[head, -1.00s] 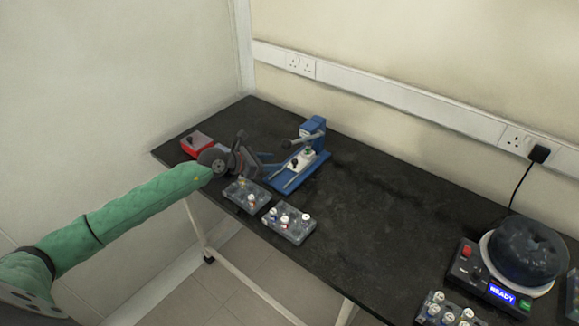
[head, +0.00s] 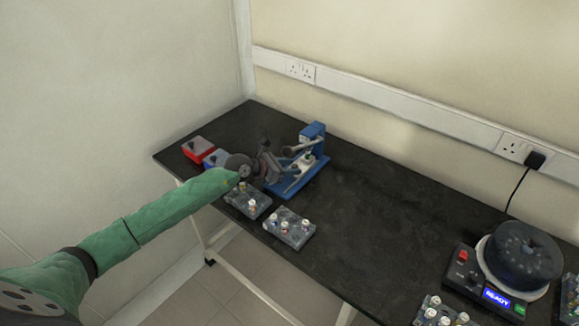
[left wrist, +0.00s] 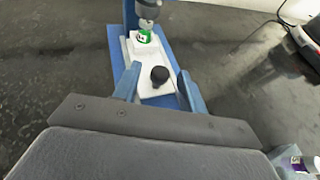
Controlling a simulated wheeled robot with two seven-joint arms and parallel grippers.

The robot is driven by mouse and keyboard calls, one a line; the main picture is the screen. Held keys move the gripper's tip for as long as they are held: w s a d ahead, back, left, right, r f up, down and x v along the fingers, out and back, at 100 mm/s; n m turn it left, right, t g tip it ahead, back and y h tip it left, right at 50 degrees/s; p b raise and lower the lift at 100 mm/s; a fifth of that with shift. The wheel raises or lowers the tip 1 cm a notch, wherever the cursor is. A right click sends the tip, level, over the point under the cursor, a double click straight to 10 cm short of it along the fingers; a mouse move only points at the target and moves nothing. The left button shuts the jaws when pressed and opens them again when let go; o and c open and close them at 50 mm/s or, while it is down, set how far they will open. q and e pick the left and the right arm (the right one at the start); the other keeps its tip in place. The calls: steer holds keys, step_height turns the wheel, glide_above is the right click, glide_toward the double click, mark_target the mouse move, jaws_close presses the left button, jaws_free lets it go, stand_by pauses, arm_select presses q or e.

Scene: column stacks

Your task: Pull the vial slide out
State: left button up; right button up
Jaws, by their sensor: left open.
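The blue press (head: 313,136) stands at the back left of the dark table. In the left wrist view its white vial slide (left wrist: 158,91) lies on the blue base (left wrist: 117,48) and carries a black knob (left wrist: 159,76) at its near end. A vial with a green band (left wrist: 145,36) stands upright in the slide's white block, under the grey press head (left wrist: 148,9). My left gripper (head: 283,166) is open, its two blue fingers on either side of the knob, with visible gaps. My right gripper is out of view.
A red box (head: 198,150) and a blue box (head: 215,158) stand left of my gripper. Two vial racks (head: 248,200) (head: 289,229) sit at the front edge. A centrifuge-like device (head: 520,262) reading READY stands at right. The middle table is clear.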

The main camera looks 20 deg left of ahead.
arm_select(q)
jaws_close()
steer(key=shift+s+a, duration=0.1)
steer(key=shift+s, duration=0.2)
steer(key=s+a, duration=0.1)
steer(key=s, duration=0.1)
steer(key=s+p, duration=0.1)
steer(key=s, duration=0.2)
steer(key=s+a, duration=0.1)
steer(key=s, duration=0.1)
steer(key=shift+s+a, duration=0.2)
steer(key=shift+a, duration=0.15)
steer(key=shift+s, duration=0.15)
steer(key=shift+f, duration=0.1)
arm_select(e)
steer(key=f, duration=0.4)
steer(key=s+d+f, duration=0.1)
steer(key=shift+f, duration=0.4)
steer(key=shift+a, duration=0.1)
